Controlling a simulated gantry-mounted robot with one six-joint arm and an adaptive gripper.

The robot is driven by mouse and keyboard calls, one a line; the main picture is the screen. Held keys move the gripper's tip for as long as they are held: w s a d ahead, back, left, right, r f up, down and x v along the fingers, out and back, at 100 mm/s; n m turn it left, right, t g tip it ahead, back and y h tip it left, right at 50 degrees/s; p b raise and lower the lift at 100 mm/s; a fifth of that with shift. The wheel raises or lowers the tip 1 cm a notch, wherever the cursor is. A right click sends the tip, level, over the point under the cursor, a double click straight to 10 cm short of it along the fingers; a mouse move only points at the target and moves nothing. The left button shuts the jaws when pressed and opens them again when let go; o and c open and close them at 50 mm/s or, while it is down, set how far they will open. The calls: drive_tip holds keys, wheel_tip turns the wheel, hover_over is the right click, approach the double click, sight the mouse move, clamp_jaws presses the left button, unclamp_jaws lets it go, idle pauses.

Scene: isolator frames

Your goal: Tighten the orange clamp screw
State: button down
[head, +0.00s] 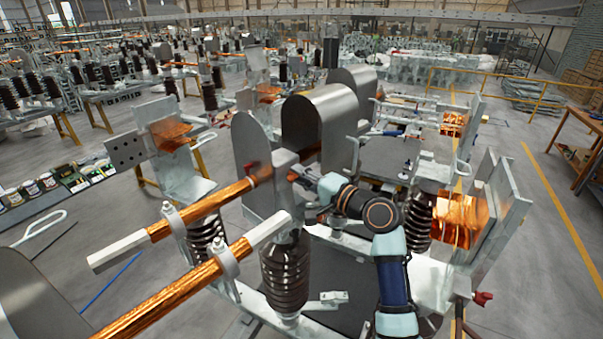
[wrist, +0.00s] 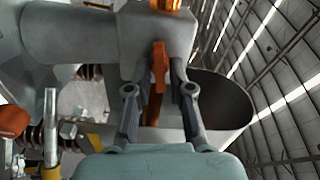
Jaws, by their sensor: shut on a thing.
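The orange clamp screw (wrist: 158,68) shows in the wrist view as a flat orange piece below a grey metal clamp block (wrist: 155,38). My gripper (wrist: 159,80) has one finger on each side of it and is shut on it. The fingertips reach up close to the block, and the screw's lower end runs down between the fingers.
Copper bars (head: 205,205) with pale ends run to the left of my arm. A dark ribbed insulator (head: 285,275) stands close by at the front. Rounded grey metal housings (head: 312,125) rise behind the gripper. Open floor (head: 530,250) lies at the right.

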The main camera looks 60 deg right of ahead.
idle(0.5)
drive_tip(key=c, duration=1)
unclamp_jaws()
drive_tip(key=shift+c, duration=0.2)
drive_tip(key=v, duration=0.7)
drive_tip(key=shift+s, duration=0.25)
